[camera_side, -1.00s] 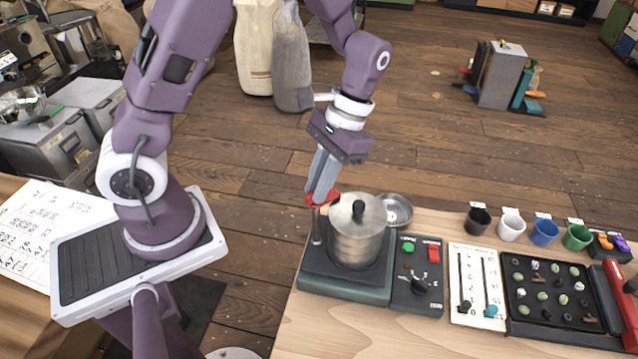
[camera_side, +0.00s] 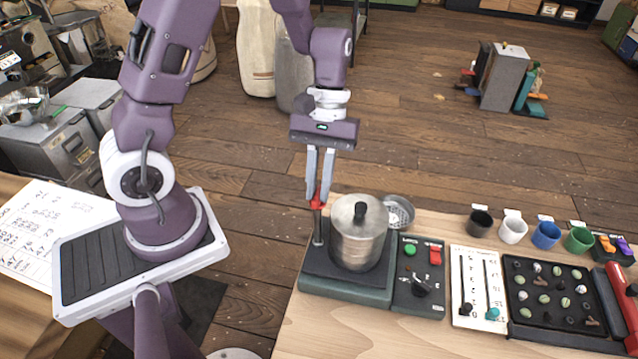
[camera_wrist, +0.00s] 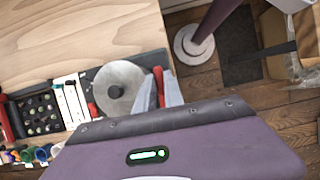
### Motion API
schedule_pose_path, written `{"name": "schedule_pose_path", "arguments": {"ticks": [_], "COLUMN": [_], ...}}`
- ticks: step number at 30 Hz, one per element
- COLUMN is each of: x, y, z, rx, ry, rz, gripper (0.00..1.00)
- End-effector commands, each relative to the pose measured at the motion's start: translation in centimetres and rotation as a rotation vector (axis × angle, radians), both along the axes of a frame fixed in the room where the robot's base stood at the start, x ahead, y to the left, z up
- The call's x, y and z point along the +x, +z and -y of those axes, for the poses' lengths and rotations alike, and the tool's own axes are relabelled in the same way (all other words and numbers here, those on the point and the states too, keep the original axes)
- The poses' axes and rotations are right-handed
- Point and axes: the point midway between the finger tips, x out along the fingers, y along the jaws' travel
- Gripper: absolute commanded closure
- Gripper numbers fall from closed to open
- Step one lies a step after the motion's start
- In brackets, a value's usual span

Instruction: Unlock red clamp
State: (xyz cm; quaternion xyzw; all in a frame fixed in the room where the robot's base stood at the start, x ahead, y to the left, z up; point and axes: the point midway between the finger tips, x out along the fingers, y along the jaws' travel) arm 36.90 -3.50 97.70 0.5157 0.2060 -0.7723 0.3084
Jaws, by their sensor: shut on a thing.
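The red clamp (camera_side: 317,203) sits on top of a thin metal post at the left of the steel pot (camera_side: 357,245). My gripper (camera_side: 319,192) points down from above and its fingers are closed on the red clamp. In the side view the clamp looks narrow and does not lie over the pot's lid. In the wrist view the clamp (camera_wrist: 158,84) shows red between my fingers, beside the round lid (camera_wrist: 118,80). Part of the clamp is hidden by the fingers.
The pot stands on a dark green base (camera_side: 345,289) with a control panel (camera_side: 421,285) at its right. A small metal dish (camera_side: 400,210) is behind the pot. Several cups, a slider panel (camera_side: 478,290) and a bean tray (camera_side: 553,300) lie further right.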

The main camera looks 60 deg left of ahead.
Motion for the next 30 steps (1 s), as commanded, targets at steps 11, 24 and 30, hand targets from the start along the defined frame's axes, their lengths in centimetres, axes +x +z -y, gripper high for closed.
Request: {"name": "schedule_pose_path", "arguments": {"ticks": [11, 24, 30], "x": [0.06, 0.04, 0.01], "y": [0.03, 0.02, 0.01], "z": [-0.05, -0.05, -0.03], "rx": [0.001, 0.001, 0.001], "ry": [0.045, 0.043, 0.041], "rz": [0.003, 0.002, 0.001], "gripper": [1.0, 0.65, 0.65]}}
